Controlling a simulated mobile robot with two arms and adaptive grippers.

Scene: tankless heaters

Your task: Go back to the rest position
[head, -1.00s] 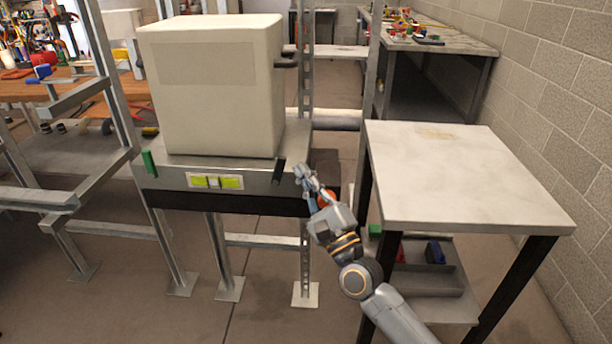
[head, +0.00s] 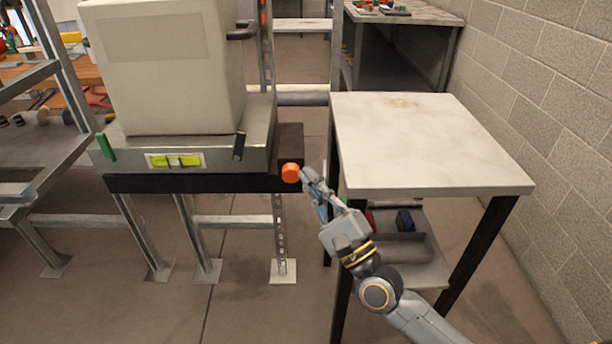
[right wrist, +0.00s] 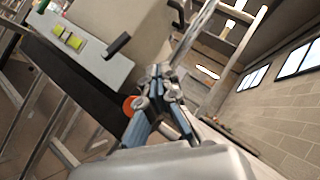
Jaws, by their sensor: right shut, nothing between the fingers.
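My right gripper (head: 308,179) reaches up from the lower right in the head view. It is shut and empty, between the heater stand and the white-topped table. Its fingertips appear just right of an orange round knob (head: 290,172) on the stand's dark front bar; I cannot tell whether they touch. In the right wrist view my gripper (right wrist: 159,75) has its fingers together, with the orange knob (right wrist: 129,106) beside them at the left. My left gripper is not in view.
A large beige heater box (head: 165,75) sits on a metal platform with a yellow-green level (head: 175,161). The white-topped table (head: 425,140) stands close to my right arm, with a tray (head: 405,250) on its lower shelf. A block wall (head: 540,130) bounds the right side.

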